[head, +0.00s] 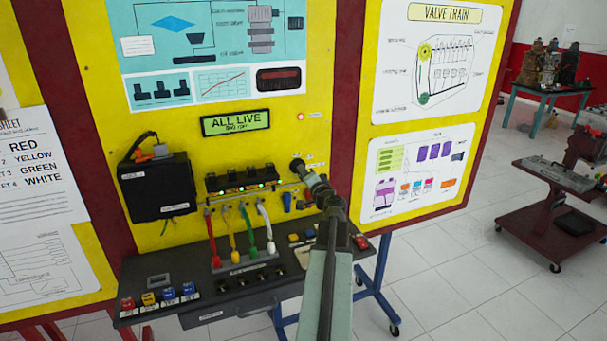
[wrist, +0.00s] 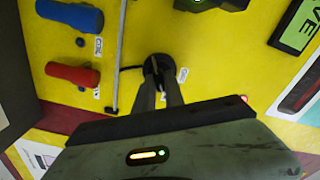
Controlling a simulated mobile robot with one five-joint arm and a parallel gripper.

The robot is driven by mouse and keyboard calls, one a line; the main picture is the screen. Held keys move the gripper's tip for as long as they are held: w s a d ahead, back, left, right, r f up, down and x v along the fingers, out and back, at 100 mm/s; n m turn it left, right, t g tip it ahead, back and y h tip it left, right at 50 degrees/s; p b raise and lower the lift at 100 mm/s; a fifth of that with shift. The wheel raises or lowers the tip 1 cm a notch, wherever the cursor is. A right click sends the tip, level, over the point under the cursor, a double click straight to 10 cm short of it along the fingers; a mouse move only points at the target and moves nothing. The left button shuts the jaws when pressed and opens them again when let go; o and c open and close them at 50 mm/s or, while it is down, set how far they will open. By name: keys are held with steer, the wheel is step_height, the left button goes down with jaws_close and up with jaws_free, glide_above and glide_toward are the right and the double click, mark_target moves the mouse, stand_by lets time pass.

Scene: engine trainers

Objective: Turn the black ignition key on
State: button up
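The black ignition key (wrist: 158,68) sits in a round black switch on the yellow panel. It shows in the wrist view at the tips of my gripper (wrist: 159,78), whose two narrow fingers converge on it, one on each side. The fingers partly hide the key, so its exact angle cannot be told. In the head view the dark switch (head: 297,164) is at the end of my gripper (head: 304,172), right of the lit module.
Red (wrist: 72,74) and blue (wrist: 69,15) handles stick out near the key in the wrist view. A thin metal rod (wrist: 118,55) runs between them and my fingers. Colored leads (head: 242,235) plug in below the module (head: 242,180). A dark shelf (head: 210,300) juts out below.

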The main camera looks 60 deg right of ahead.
steer(key=o, duration=0.3)
steer(key=shift+s+a, duration=0.1)
steer(key=v, duration=0.7)
steer(key=shift+s+a, duration=0.2)
